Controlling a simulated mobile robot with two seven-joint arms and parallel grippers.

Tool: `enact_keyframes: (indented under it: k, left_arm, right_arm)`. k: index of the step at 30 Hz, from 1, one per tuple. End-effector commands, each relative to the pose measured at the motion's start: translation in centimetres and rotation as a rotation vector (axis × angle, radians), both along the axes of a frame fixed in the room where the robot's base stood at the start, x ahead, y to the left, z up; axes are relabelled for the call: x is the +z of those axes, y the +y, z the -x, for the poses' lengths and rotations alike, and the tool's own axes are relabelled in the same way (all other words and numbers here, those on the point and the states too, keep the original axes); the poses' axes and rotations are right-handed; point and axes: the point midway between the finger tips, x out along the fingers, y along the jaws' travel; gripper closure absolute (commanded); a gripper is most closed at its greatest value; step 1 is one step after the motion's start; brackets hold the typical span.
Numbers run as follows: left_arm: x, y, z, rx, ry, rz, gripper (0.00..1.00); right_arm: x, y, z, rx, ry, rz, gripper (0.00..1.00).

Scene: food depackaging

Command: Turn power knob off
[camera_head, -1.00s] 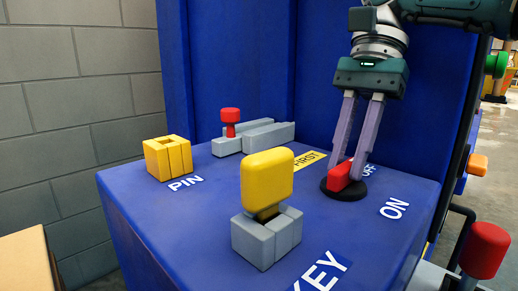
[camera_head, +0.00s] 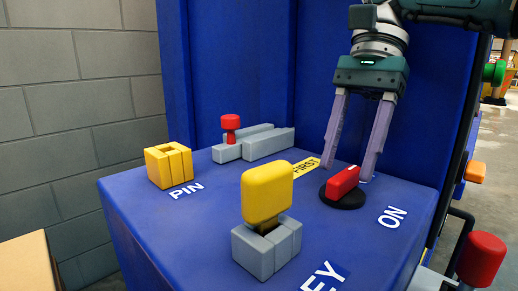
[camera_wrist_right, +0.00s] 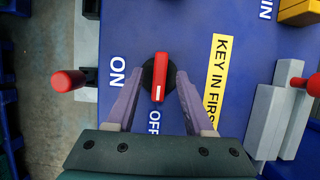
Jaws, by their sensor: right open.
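The red power knob (camera_head: 342,182) sits on a round black base (camera_head: 345,202) on the blue panel top. In the right wrist view the knob (camera_wrist_right: 159,72) has its white mark at the end facing the OFF label (camera_wrist_right: 153,121). The ON label (camera_wrist_right: 117,72) is off to its side. My right gripper (camera_head: 348,173) is open, pointing down, with one finger on each side of the knob. In the right wrist view the gripper (camera_wrist_right: 158,74) also straddles the knob, with gaps visible. My left gripper is not in view.
A yellow key (camera_head: 266,194) stands in a grey holder (camera_head: 266,246) in front of the knob. A yellow PIN block (camera_head: 169,166) and a red-topped pin (camera_head: 231,123) by grey bars stand farther left. A red knob on a post (camera_head: 481,258) is at right. Blue walls rise behind.

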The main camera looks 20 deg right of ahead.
Motion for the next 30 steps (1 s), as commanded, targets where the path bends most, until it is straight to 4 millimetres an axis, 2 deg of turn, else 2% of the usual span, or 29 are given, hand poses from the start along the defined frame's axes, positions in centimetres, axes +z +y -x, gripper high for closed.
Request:
enact_keyframes:
  k: [1, 21, 25, 30]
  left_arm:
    - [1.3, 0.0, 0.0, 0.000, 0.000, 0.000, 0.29]
    - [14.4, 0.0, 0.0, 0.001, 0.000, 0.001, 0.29]
    - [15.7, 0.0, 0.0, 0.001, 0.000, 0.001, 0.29]
    - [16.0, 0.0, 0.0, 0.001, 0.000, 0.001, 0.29]
  right_arm:
    - [1.5, 0.0, 0.0, 0.001, -0.002, 0.000, 0.47]
    - [16.9, 0.0, 0.0, 0.000, 0.000, 0.000, 0.47]
    - [18.4, 0.0, 0.0, 0.000, 0.001, 0.000, 0.47]
    - [18.7, 0.0, 0.0, 0.000, 0.001, 0.000, 0.47]
